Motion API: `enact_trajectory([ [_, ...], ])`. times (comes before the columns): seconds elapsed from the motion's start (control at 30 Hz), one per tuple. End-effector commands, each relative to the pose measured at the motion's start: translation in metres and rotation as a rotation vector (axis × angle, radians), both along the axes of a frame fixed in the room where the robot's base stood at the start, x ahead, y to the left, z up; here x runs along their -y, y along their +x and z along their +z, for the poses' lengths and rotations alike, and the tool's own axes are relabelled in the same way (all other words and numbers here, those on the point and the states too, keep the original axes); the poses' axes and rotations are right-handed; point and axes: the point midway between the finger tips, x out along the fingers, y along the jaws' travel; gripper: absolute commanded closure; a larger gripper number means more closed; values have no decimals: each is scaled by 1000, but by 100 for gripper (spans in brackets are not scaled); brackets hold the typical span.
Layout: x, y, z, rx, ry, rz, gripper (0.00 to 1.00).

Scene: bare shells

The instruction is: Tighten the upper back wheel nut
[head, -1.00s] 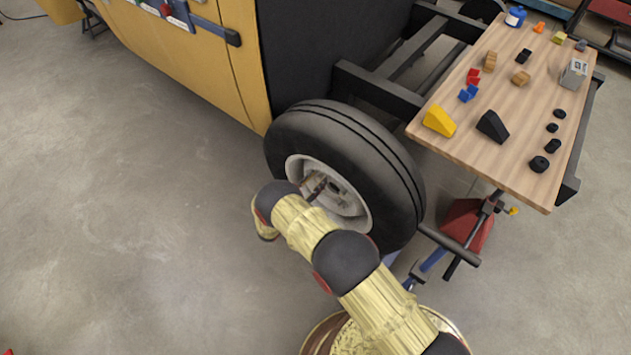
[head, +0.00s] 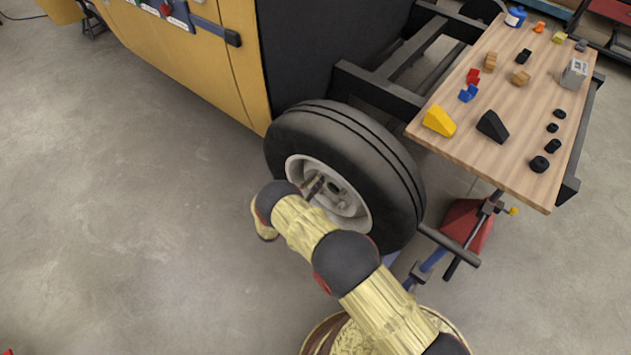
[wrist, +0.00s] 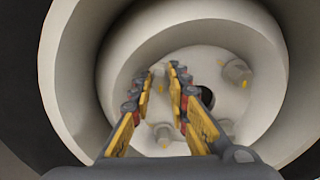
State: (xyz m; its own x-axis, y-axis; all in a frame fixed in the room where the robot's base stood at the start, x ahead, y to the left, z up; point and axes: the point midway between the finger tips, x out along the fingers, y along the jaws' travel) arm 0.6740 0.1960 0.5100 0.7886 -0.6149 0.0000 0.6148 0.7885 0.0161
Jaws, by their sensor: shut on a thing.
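The back wheel has a black tyre (head: 395,160) and a pale rim (head: 352,222) under the truck's yellow side. In the wrist view the pale hub (wrist: 205,60) fills the middle. My gripper (wrist: 162,72) reaches into the hub, its fingertips closed about a wheel nut that they mostly hide. Other wheel nuts stand free of the fingers: one with a yellow mark (wrist: 236,71) at the right, one lower right (wrist: 226,126) and one below (wrist: 164,133). In the head view my gripper (head: 315,188) shows small and dark against the rim, partly behind my arm.
A wooden table (head: 480,135) with blocks, black round pieces and a blue pot (head: 515,16) stands at the right. A red stand (head: 466,225) with a dark bar is right of the tyre. The deep rim wall (wrist: 75,75) surrounds my gripper.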

Motion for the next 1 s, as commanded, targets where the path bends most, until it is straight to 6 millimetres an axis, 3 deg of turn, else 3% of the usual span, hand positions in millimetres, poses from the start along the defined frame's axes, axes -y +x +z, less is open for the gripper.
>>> enact_trajectory([
  [0.37, 1, 0, -1, 124, 159, -1, 100],
  [1.0, 3, -2, -2, 495, 635, -1, 100],
])
